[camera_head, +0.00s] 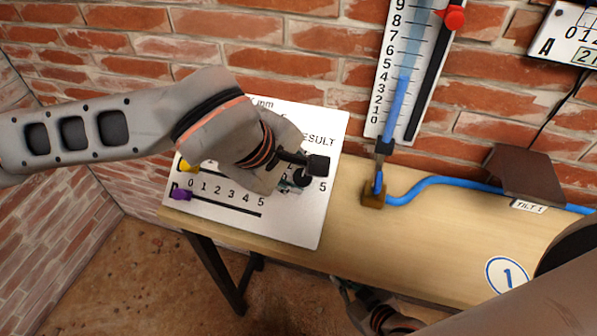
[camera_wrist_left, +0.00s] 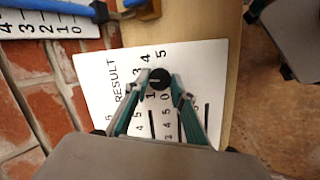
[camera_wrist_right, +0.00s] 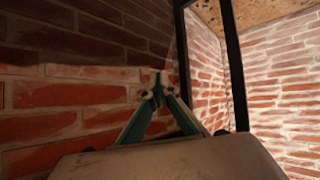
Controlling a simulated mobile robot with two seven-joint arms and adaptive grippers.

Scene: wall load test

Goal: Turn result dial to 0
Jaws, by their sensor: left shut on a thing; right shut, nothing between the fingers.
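The white result board (camera_head: 334,165) lies on the wooden table, with the word RESULT and digits around a black dial knob (camera_head: 303,178). In the left wrist view the round knob (camera_wrist_left: 160,76) sits between my left fingertips, digits 3, 4 and 5 on its far side and 0 and 1 nearer me. A small pale mark shows on it, but its exact setting is unclear. My left gripper (camera_wrist_left: 160,84) is shut on the knob; my wrist hides part of the board in the head view. My right gripper (camera_wrist_right: 158,90) is shut and empty, low in front of the table.
Yellow (camera_head: 186,166) and purple (camera_head: 181,194) sliders sit on the board's left. A vertical scale (camera_head: 405,75) with a red slider (camera_head: 454,18) hangs on the brick wall. A blue tube (camera_head: 440,182) runs along the table from a brown block (camera_head: 373,198) towards a dark tilted plate (camera_head: 525,172).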

